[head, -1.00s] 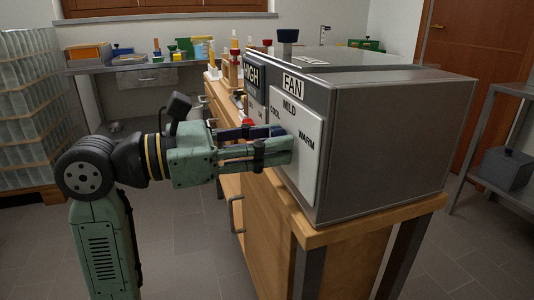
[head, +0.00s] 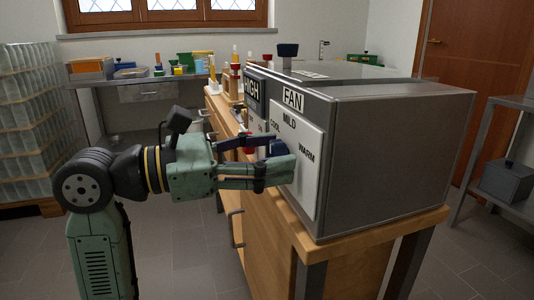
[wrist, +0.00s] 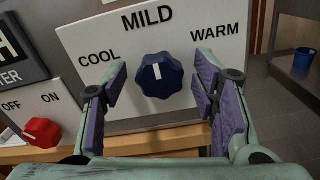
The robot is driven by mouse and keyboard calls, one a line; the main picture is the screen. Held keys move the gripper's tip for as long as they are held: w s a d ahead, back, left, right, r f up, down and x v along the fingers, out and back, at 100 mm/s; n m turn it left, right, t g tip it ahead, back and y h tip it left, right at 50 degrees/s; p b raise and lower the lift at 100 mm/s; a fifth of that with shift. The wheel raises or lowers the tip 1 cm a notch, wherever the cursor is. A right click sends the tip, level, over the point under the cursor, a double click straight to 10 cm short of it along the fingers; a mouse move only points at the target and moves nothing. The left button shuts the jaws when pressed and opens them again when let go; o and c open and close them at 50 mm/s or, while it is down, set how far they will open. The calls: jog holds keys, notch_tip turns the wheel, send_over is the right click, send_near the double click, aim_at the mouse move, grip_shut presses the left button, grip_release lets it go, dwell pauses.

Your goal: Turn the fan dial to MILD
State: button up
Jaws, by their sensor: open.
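The fan dial (wrist: 160,80) is a dark blue knob with a white pointer line on a white plate (wrist: 80,40) marked COOL, MILD and WARM. Its pointer faces up toward the MILD label (wrist: 147,17). In the head view the FAN box (head: 390,150) stands on the bench, and the blue dial (head: 277,147) shows partly between my fingers. My gripper (head: 272,156) is open in front of the plate. In the wrist view its purple-padded fingers stand left and right of the dial, with gaps on both sides.
A red OFF/ON knob (wrist: 42,131) sits on the neighbouring panel left of the dial. The wooden bench (head: 340,233) runs under the boxes. A shelf (head: 510,110) stands at the right. Clear floor lies around my arm.

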jog(key=v, duration=1.2)
